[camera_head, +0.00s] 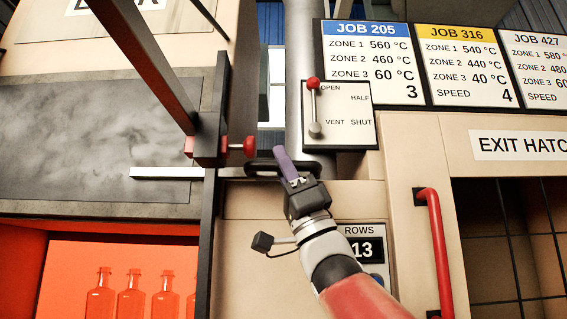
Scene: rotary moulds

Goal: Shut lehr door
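The lehr door appears to be the dark grey, mottled panel (95,135) at the left, under a partly cut-off sign. It stands raised, with an orange-lit opening (60,265) below it and several bottles (132,295) inside. A pale bar (165,172) sticks out along its lower right part. My gripper (281,157), with purple finger surfaces, points up at the picture's middle. It overlaps a dark bar handle (262,168) right of the door; contact cannot be told. Its fingers overlap in this view, so their gap is hidden.
A dark post with a red knob (249,146) stands left of my gripper. A lever (314,105) on a plate marked OPEN, HALF, VENT, SHUT has its red knob at OPEN. A red handle (437,250) is beside the gridded EXIT HATCH opening (510,245) at right.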

